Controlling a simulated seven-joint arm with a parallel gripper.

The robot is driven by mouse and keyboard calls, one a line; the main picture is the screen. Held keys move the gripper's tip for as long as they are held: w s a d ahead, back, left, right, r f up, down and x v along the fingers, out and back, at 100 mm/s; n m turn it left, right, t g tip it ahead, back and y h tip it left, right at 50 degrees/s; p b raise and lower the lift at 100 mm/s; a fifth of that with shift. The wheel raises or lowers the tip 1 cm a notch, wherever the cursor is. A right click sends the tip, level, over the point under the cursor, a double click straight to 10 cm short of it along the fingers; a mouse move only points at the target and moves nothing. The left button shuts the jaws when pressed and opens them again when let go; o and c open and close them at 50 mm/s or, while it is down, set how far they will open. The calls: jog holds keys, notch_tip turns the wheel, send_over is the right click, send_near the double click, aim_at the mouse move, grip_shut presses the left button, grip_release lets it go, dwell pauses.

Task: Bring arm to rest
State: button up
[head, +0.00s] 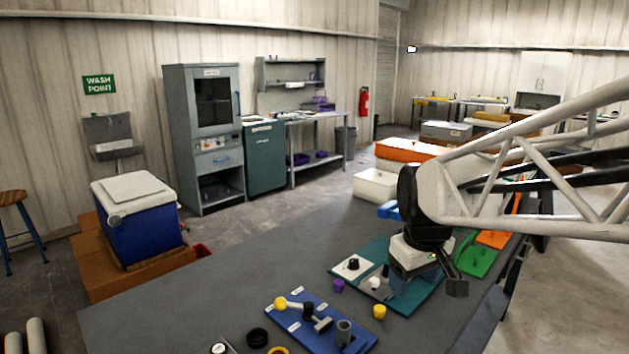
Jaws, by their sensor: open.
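My arm reaches in from the right over the grey table (190,290). My gripper (432,287) hangs over the teal board (345,272), at the right part of the table. One dark fingertip shows clearly at its right; the other side is hard to make out against a blue shape below the wrist. The jaws are open, and I see nothing held between them. I cannot tell how high they are above the board. The white plate with a black knob (353,264) on the teal board is left of my gripper.
A blue board (290,325) with a yellow-ended handle lies at the front. A purple piece (338,285) and a yellow piece (379,312) stand near it. Green (478,262) and orange (493,239) boards lie right of my gripper. The table's left part is clear.

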jog(key=s+f+m, duration=0.2)
jog(key=s, duration=0.6)
jog(key=s+f+m, duration=0.1)
jog(key=s+m, duration=0.2)
jog(key=s, duration=0.5)
jog(key=shift+s+d+f+t, duration=0.3)
jog(key=shift+d+f, duration=0.05)
